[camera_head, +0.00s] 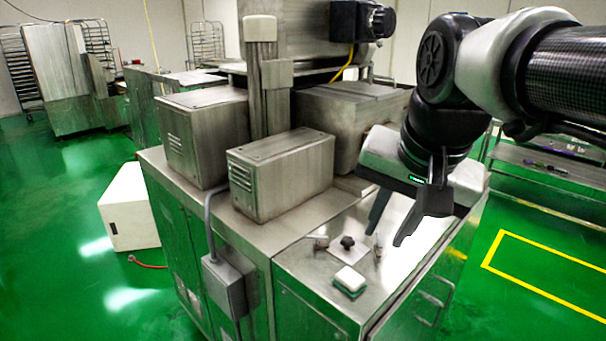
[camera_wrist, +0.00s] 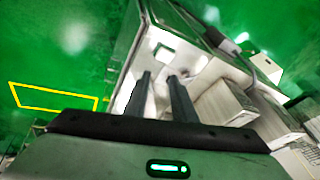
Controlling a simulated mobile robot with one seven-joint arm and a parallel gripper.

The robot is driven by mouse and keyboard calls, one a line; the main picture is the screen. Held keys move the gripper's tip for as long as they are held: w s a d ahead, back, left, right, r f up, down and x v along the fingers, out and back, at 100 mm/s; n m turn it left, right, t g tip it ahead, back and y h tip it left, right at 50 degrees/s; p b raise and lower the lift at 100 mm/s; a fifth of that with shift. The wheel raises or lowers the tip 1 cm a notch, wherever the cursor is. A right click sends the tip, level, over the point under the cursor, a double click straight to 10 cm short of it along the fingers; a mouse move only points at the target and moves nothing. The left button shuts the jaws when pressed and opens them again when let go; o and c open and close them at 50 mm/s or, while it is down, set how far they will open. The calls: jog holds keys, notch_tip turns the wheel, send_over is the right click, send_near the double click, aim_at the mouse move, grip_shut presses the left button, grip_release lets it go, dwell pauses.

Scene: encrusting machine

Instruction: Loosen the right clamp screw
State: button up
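A small plate lies on the bright steel top of the machine in the head view, with a black knob (camera_head: 347,242) on it. A small metal fitting (camera_head: 319,241) stands left of the knob. Another small upright fitting (camera_head: 378,250) stands to its right, by my fingertips; it may be the right clamp screw, but it is too small to be sure. My gripper (camera_head: 386,238) points down above this area, fingers apart with nothing visible between them. The wrist view shows the two separated fingers (camera_wrist: 159,76) over the pale machine top; the screw cannot be made out there.
A white and green block (camera_head: 349,281) lies on the steel top, in front of the knob. Steel boxes (camera_head: 280,175) and a column (camera_head: 266,95) stand behind and left. A cart (camera_head: 540,165) stands at right.

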jog(key=w+a+r+m+g+b, duration=0.1)
jog(key=w+a+m+b, duration=0.25)
jog(key=w+m, duration=0.4)
jog(key=m+g+b, duration=0.1)
jog(key=m+b, duration=0.4)
jog(key=m, duration=0.1)
send_near(310, 237)
jog(key=shift+h, duration=0.4)
jog(key=b+x, duration=0.1)
jog(key=x, duration=0.1)
jog(key=b+x, duration=0.1)
jog(key=x, duration=0.2)
jog(key=b+x, duration=0.2)
jog(key=x, duration=0.1)
jog(key=shift+w+a+f, duration=0.1)
jog(key=shift+w+a, duration=0.05)
jog(key=shift+a, duration=0.15)
grip_shut()
